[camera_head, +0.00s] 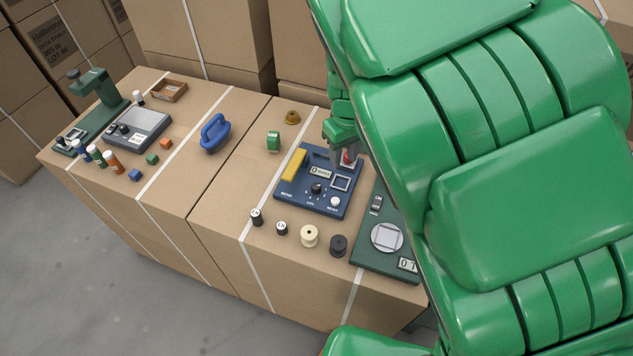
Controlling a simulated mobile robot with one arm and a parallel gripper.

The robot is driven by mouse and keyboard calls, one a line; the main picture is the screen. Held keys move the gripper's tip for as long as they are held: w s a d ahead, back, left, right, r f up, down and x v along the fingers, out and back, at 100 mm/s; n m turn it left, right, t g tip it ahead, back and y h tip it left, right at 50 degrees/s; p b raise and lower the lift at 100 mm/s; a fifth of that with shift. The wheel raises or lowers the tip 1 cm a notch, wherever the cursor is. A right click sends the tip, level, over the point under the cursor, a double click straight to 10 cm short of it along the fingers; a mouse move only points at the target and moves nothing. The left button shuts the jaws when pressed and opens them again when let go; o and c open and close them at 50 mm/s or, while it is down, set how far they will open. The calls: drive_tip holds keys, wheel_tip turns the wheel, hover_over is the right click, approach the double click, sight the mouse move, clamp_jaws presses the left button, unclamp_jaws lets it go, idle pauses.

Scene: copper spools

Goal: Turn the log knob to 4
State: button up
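The blue panel (290,203) lies on the cardboard boxes in the middle of the view. Its black knob (316,188) sits near the front edge, with small white marks around it and a label below that looks like LOG. I cannot read which mark the knob points to. The panel also has a yellow bar (293,165), a small display (320,171), a square frame (341,183) and a white button (335,202). My gripper (345,158) is over the panel's back right corner, by a red part, apart from the knob. Its fingertips are too small and partly hidden to judge.
A dark green device (366,248) stands right of the panel. A black spool (338,245), cream spool (309,236) and small weights (257,217) stand in front. My green arm covers the right side.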

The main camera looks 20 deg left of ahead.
drive_tip(key=n, duration=0.1)
hover_over(316, 185)
drive_tip(key=f, duration=0.5)
drive_tip(key=shift+d+f, duration=0.2)
drive_tip(key=shift+f, duration=0.05)
drive_tip(key=shift+a+f, duration=0.1)
drive_tip(key=shift+f, duration=3.7)
clamp_jaws()
